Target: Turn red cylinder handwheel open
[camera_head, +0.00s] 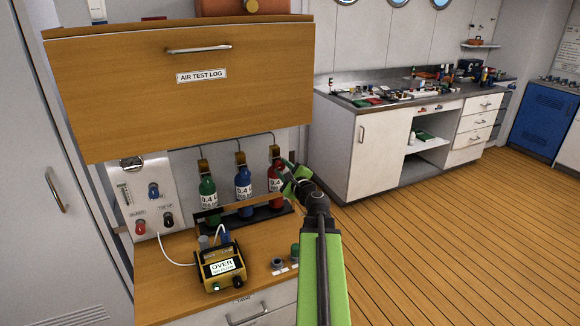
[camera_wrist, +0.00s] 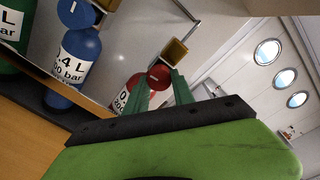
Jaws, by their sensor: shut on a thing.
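The red cylinder (camera_head: 274,184) stands at the right end of a row of three small cylinders under the wooden cabinet. In the wrist view its red handwheel (camera_wrist: 158,77) sits between the two green fingers of my gripper (camera_wrist: 160,85), below a brass block. My gripper (camera_head: 288,177) reaches the top of the red cylinder from the right and is shut on the handwheel. In the head view my gripper hides most of the handwheel. In the wrist view the fingers and palm cover part of the red cylinder.
The blue cylinder (camera_head: 243,182) and green cylinder (camera_head: 208,190) stand to the left in the same dark rack. The wooden cabinet (camera_head: 180,75) overhangs them. A yellow meter (camera_head: 220,266) reading OVER and a valve panel (camera_head: 146,196) are at left. The floor at right is clear.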

